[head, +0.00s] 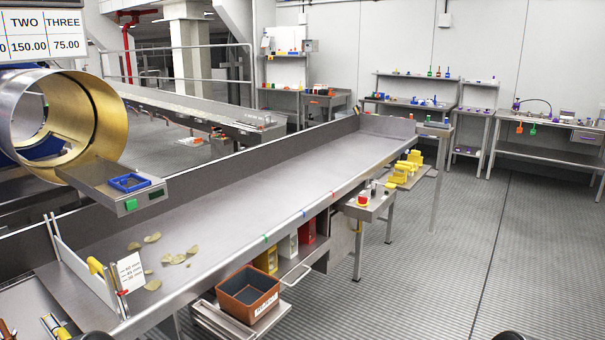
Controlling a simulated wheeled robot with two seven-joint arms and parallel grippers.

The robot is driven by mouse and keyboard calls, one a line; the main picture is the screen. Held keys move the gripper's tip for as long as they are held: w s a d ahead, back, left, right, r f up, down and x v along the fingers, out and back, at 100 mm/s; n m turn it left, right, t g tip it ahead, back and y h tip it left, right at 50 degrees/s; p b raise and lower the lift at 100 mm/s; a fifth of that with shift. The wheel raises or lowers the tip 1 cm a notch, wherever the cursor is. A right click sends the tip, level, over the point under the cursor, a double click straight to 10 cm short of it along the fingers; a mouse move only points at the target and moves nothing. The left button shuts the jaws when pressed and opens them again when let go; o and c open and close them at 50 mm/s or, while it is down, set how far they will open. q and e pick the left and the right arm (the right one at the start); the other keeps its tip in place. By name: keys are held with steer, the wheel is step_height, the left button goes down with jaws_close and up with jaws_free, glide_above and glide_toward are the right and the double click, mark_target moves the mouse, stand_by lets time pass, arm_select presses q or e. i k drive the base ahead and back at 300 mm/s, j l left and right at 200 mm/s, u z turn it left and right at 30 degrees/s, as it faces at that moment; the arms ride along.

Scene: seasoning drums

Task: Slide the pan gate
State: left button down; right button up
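The pan gate (84,270) is a pale upright plate across the near left end of a long metal pan (262,205). It has a yellow handle (96,266) and thin upright posts at its ends. A white card (131,272) with millimetre marks stands beside its near end. Several pale chips (178,258) lie on the pan floor just right of the gate. Neither gripper can be made out. Only dark rounded shapes show at the bottom edge, left and right, and I cannot tell which parts they are.
A brass-coloured drum (100,120) opens above the pan at left, with a scale (123,185) holding a blue tray beside it. A brown bin (247,293) sits on a low shelf in front of the pan. A small side table (368,205) holds jars. The floor at right is clear.

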mark_target(88, 274)
steer(key=j+u, duration=0.1)
steer(key=u, duration=1.2)
